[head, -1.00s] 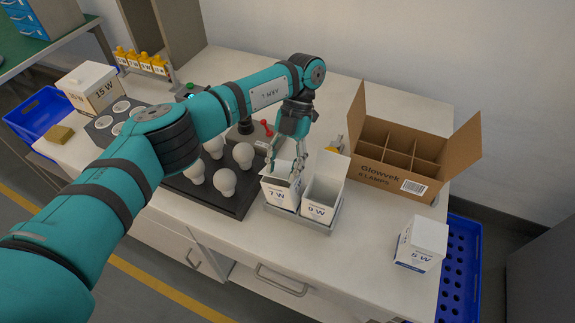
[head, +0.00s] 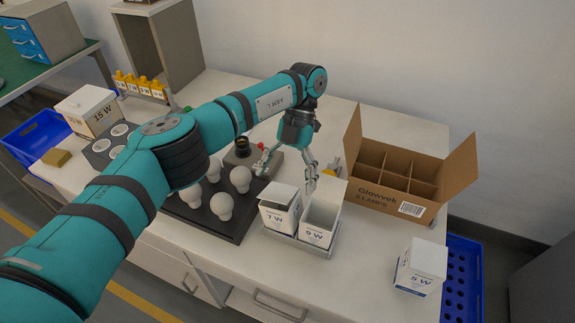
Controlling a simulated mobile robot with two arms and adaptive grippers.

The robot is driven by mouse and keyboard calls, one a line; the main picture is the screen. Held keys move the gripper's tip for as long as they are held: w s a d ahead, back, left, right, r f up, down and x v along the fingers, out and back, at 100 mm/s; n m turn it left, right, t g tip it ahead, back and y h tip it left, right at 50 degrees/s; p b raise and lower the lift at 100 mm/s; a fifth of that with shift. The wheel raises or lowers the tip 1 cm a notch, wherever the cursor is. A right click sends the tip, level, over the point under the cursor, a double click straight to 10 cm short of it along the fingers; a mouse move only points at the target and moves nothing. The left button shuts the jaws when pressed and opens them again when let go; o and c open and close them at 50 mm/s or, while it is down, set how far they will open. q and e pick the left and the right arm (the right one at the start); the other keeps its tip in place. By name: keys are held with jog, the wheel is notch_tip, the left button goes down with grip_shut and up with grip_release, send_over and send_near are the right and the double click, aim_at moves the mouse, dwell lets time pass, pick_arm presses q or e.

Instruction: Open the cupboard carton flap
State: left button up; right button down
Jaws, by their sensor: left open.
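Two white cartons stand side by side in a grey tray (head: 300,240): the 7 W carton (head: 276,220) on the left and the 9 W carton (head: 317,234) on the right. The 9 W carton's top is open and its flap stands up at the back. The 7 W carton's top flap (head: 277,193) looks nearly flat over its mouth; how far it is raised is hard to tell. Which carton is the cupboard one cannot be read. My left gripper (head: 284,180) is open and empty, its fingers spread just above and behind these cartons. My right gripper is not in view.
A cardboard box (head: 390,187) with dividers stands open behind to the right. A 5 W carton (head: 420,267) stands near the right edge. White bulbs (head: 222,206) sit in a dark tray to the left. A red-levered device (head: 240,155) is close behind my gripper.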

aim_at(273, 199)
pick_arm(q)
jog(key=shift+v, duration=2.2)
